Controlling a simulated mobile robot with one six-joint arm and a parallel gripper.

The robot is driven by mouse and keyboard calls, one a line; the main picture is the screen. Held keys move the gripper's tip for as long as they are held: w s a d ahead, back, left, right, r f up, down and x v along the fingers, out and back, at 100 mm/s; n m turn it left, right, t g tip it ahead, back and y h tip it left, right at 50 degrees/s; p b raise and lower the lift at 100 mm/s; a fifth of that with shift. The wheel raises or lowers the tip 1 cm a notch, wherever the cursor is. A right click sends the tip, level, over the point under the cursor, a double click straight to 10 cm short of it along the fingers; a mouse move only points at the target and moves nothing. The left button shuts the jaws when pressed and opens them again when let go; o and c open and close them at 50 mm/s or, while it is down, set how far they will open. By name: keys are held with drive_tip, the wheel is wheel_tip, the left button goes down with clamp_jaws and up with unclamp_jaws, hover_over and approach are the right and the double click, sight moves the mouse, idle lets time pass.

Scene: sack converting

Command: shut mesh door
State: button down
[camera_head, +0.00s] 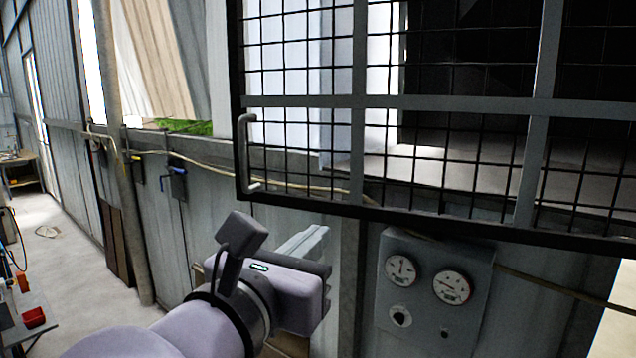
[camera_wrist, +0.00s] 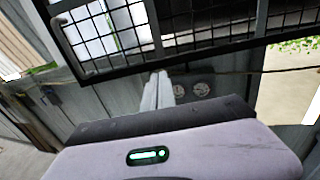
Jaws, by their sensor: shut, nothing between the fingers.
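The mesh door (camera_head: 400,102) is a dark-framed wire grid with grey crossbars, filling the upper right of the head view. A grey bar handle (camera_head: 243,153) stands at its lower left corner. In the wrist view the mesh door (camera_wrist: 158,46) crosses the top, with its handle (camera_wrist: 66,50) at upper left. My gripper (camera_head: 322,234) is shut and empty, below the door's lower edge and right of the handle. It appears apart from the door. In the wrist view its fingers (camera_wrist: 160,78) point toward the door's bottom rail. Whether the door is latched cannot be seen.
A grey panel with two round gauges (camera_head: 428,279) is on the wall at right, below the door. A corrugated metal wall (camera_head: 170,235) with a cable runs behind. A bench with red items (camera_head: 33,317) stands at far left. Floor (camera_head: 75,270) is open at left.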

drive_tip(key=p, duration=0.3)
approach(356, 200)
drive_tip(key=x, duration=0.5)
drive_tip(key=shift+w+d, duration=0.15)
drive_tip(key=shift+w, duration=0.25)
drive_tip(key=shift+w+d, duration=0.2)
drive_tip(key=shift+w, duration=0.35)
